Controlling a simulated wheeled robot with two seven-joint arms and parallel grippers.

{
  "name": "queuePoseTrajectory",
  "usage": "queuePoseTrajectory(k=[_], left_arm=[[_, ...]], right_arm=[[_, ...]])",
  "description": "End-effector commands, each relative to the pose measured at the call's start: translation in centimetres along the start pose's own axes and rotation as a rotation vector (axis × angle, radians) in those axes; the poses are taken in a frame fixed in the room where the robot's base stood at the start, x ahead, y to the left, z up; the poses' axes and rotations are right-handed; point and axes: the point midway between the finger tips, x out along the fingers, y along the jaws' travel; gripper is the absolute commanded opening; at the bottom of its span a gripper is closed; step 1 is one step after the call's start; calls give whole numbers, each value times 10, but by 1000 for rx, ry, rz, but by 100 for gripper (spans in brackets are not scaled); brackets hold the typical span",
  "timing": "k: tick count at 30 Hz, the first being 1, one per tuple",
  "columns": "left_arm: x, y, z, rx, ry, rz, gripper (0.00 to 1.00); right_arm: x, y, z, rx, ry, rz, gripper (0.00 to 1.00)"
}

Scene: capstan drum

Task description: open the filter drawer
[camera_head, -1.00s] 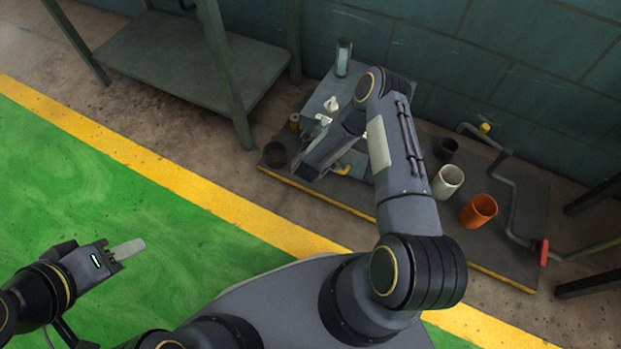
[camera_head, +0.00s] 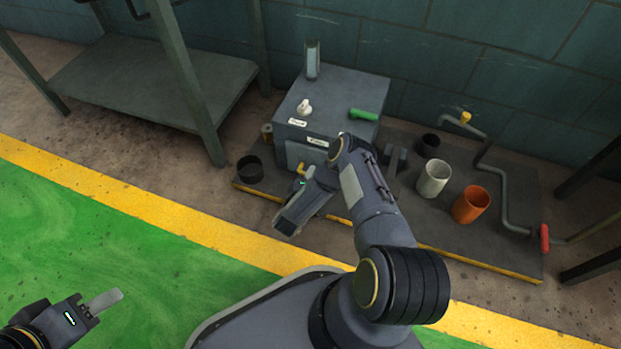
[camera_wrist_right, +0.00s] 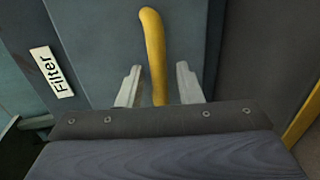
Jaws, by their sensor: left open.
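The grey cabinet (camera_head: 345,88) stands on a dark base by the wall. Its front carries a white label (camera_head: 317,142), and a label reading "Filter" (camera_wrist_right: 52,72) shows in the right wrist view. A yellow handle (camera_head: 301,168) sticks out from the front; it also shows in the right wrist view (camera_wrist_right: 153,45). My right gripper (camera_wrist_right: 158,86) is open, with one finger on each side of the handle and gaps visible to both. Whether the drawer is shut is hard to see. My left gripper (camera_head: 104,300) is open and empty over the green floor, far from the cabinet.
On the cabinet top are a white knob (camera_head: 304,107), a green handle (camera_head: 364,114) and an upright gauge (camera_head: 312,60). White (camera_head: 433,178) and orange (camera_head: 471,203) cups and a pipe with a red valve (camera_head: 544,238) stand right. A black cup (camera_head: 250,169) stands left.

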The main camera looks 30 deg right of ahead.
Motion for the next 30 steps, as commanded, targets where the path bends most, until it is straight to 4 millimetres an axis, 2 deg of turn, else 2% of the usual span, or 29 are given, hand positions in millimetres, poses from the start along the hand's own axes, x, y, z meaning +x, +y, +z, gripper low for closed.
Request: queuePoseTrajectory(k=[10, 15, 18, 30], left_arm=[[2, -1, 1, 0, 0, 0, 42], [2, -1, 1, 0, 0, 0, 42], [2, -1, 1, 0, 0, 0, 42], [-2, 1, -1, 0, 0, 0, 42]], right_arm=[[6, 1, 0, 0, 2, 0, 32], [6, 1, 0, 0, 2, 0, 10], [5, 1, 0, 0, 2, 0, 0], [6, 3, 6, -2, 2, 0, 0]])
